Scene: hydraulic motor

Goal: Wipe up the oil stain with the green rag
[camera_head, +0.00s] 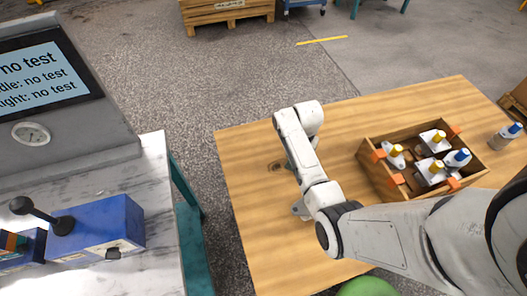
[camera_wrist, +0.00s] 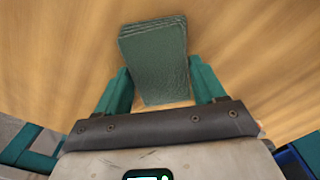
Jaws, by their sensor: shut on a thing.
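The green rag (camera_wrist: 158,55) is a folded, layered dark green cloth in the wrist view, held between the two teal fingers of my gripper (camera_wrist: 160,85). The wooden tabletop shows behind it; I cannot tell whether the rag touches the wood. A small dark brown spot (camera_head: 275,167), which looks like the oil stain, is on the left part of the wooden table (camera_head: 240,200) in the head view. My gripper is mostly hidden behind my arm there, just right of the spot. The stain cannot be made out in the wrist view.
A wooden crate (camera_head: 374,172) with orange corner pieces holds several white parts with yellow or blue tops, right of my arm. A blue-topped bottle (camera_head: 505,137) stands near the table's right edge. A marble-topped bench (camera_head: 158,215) is at left, across a floor gap.

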